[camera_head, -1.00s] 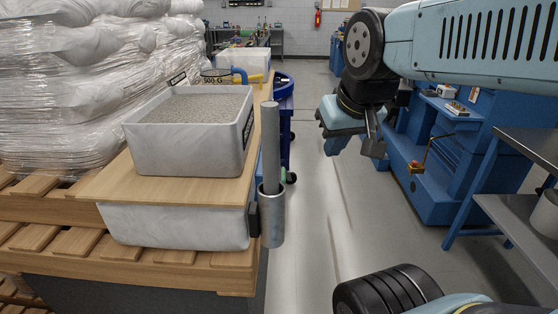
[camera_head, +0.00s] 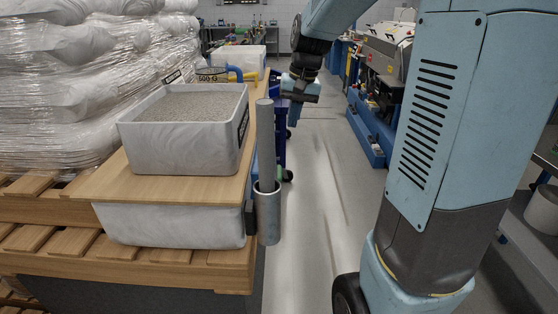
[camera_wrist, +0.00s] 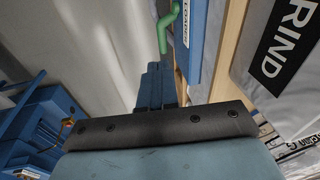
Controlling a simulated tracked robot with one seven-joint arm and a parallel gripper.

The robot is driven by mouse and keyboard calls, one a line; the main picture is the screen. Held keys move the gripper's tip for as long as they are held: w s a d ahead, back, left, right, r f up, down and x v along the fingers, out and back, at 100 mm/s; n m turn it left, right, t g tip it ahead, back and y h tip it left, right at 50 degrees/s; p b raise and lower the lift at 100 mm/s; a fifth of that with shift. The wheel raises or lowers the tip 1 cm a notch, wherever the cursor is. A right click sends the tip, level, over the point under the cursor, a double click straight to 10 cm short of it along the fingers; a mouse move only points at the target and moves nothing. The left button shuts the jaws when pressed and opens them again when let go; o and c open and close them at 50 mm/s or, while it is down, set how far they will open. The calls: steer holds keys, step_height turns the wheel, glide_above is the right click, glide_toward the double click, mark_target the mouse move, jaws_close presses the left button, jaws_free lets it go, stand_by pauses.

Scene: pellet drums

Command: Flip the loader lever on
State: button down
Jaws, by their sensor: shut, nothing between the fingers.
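The loader lever is a green bent handle (camera_wrist: 168,28) at the top of the wrist view, beside a blue panel (camera_wrist: 208,40) with a partly cut-off loader label. In the head view only a small green bit (camera_head: 280,173) shows behind the grey tube, and the rest is hidden. My gripper (camera_head: 295,121) hangs fingers down over the aisle, just right of the bench's far part. In the wrist view its fingers (camera_wrist: 155,68) are together and empty. Their tips appear close to the green handle's lower end; I cannot tell whether they touch.
A grey-white bin of pellets (camera_head: 185,150) stands on a wooden board on pallets at left. An upright grey rod (camera_head: 265,140) sits in a metal tube (camera_head: 268,222) at the board's edge. Blue machines (camera_head: 375,125) line the right. The aisle floor (camera_head: 310,220) is clear.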

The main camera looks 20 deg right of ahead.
mark_target(279, 169)
steer(key=w+d+f+g, duration=0.1)
steer(key=w+f, duration=0.2)
steer(key=w, duration=0.2)
steer(key=shift+f+m, duration=0.25)
steer(key=shift+m, duration=0.15)
steer(key=a+f, duration=0.1)
steer(key=f, duration=0.8)
steer(key=a+f, duration=0.1)
steer(key=f, duration=0.3)
steer(key=shift+w+a+f, duration=0.3)
steer(key=shift+w+f, duration=0.1)
